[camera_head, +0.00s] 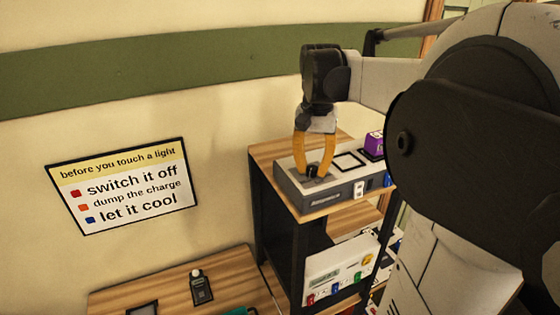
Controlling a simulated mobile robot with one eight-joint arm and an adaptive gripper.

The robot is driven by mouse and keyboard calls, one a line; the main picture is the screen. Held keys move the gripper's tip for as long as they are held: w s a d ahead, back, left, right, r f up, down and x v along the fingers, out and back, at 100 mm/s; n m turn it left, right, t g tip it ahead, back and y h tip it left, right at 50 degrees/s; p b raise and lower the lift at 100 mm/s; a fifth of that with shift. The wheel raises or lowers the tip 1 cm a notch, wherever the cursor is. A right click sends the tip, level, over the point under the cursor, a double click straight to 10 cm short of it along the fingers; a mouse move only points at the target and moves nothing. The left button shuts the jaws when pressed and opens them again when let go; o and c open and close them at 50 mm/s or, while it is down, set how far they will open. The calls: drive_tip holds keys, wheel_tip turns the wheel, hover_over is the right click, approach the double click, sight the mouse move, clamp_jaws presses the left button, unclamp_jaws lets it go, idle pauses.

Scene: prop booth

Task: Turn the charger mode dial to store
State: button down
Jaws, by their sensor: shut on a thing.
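The charger (291,185) is a grey box with a pale top, standing on the upper wooden surface of a dark-framed shelf. Its mode dial (312,170) is a small dark knob at the left part of the top, largely hidden by my fingers. My gripper (313,168), with orange fingers, points down from above and is shut on the dial. The dial's pointer and mode labels are too small or covered to read, so its setting cannot be told.
A purple block (374,144) sits at the charger's right end. A white box with coloured sockets (338,271) stands on a lower level. A wooden table (165,290) at lower left bears a small dark meter (201,287). A sign (124,186) hangs on the wall. My arm blocks the right side.

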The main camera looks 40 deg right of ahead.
sight(312, 168)
drive_tip(key=shift+m, duration=0.5)
idle(0.3)
drive_tip(key=c, duration=1.2)
unclamp_jaws()
drive_tip(key=shift+o, duration=0.2)
drive_tip(key=shift+r, duration=0.1)
wheel_tip(312, 168, up, 12)
drive_tip(key=shift+a, duration=0.15)
